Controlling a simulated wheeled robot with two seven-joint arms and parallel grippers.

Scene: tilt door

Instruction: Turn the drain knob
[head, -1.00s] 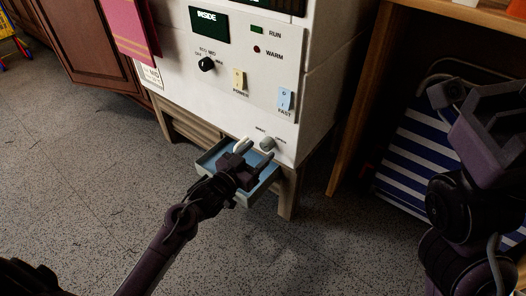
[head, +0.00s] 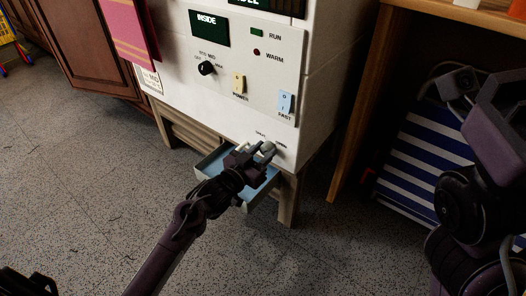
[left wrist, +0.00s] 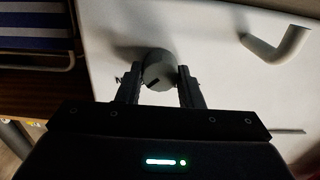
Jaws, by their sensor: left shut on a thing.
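The drain knob (head: 267,147) is a small grey round knob low on the front of the white machine (head: 225,95). In the left wrist view the knob (left wrist: 158,72) sits between the two fingers of my left gripper (left wrist: 160,88), with a dark mark on its face. My left gripper (head: 260,152) is shut on the knob and partly hides it in the head view. The knob's printed labels are partly covered. My right arm (head: 480,150) stands at the right edge, and its fingers cannot be made out.
A pale hooked spout (left wrist: 285,45) is beside the knob. A blue tray (head: 258,190) sticks out below my left gripper. Above are a black dial (head: 207,68) and two rocker switches. A blue-and-white striped folding item (head: 415,155) stands right of the machine.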

